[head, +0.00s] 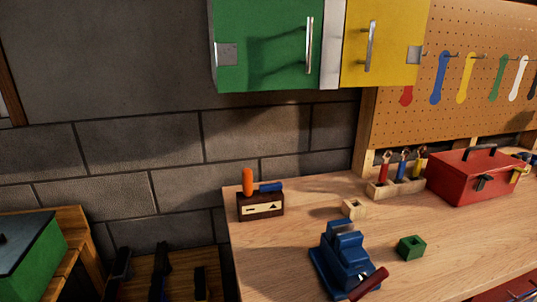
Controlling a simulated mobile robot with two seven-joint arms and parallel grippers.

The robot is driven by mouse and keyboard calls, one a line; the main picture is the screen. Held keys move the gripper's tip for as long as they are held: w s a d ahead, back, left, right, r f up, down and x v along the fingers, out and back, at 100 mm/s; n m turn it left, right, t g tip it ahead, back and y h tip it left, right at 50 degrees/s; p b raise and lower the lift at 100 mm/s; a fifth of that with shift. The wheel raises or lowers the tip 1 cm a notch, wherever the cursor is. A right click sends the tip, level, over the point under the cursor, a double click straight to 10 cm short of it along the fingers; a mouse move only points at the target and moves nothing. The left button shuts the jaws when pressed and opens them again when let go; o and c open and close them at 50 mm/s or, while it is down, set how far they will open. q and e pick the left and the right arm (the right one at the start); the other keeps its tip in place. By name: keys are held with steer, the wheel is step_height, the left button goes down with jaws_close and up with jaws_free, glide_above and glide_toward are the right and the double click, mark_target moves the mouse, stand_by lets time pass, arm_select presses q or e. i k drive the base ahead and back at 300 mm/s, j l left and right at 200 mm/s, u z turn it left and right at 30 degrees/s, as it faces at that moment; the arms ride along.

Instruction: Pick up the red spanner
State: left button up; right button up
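A red-handled tool with a metal head, which looks like the red spanner (384,173), stands upright in a small wooden rack (378,190) at the back of the workbench. A blue-handled tool (402,166) and a yellow-handled tool (419,165) stand beside it. On the pegboard (480,30) above is a row of flat coloured spanner shapes. The red shape (406,96) is partly hidden by the yellow cupboard; I cannot tell whether these shapes are painted or hanging. Neither of my grippers can be made out in the head view.
A red toolbox (470,180) stands right of the rack. A blue vise (345,255), a green block (411,247), a pale wooden block (353,208) and a dark box (260,206) stand on the bench. Green and yellow cupboards (265,45) overhang its back. Dark objects (160,262) stand at lower left.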

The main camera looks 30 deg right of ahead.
mark_target(384, 167)
steer(key=z, duration=1.75)
steer(key=i+l+u, duration=0.1)
steer(key=l, duration=0.25)
steer(key=i+l, duration=0.2)
steer(key=l, duration=0.15)
steer(key=i+l+u, duration=0.15)
steer(key=l, duration=0.25)
steer(key=i+l, duration=0.15)
steer(key=l, duration=0.2)
steer(key=u, duration=0.05)
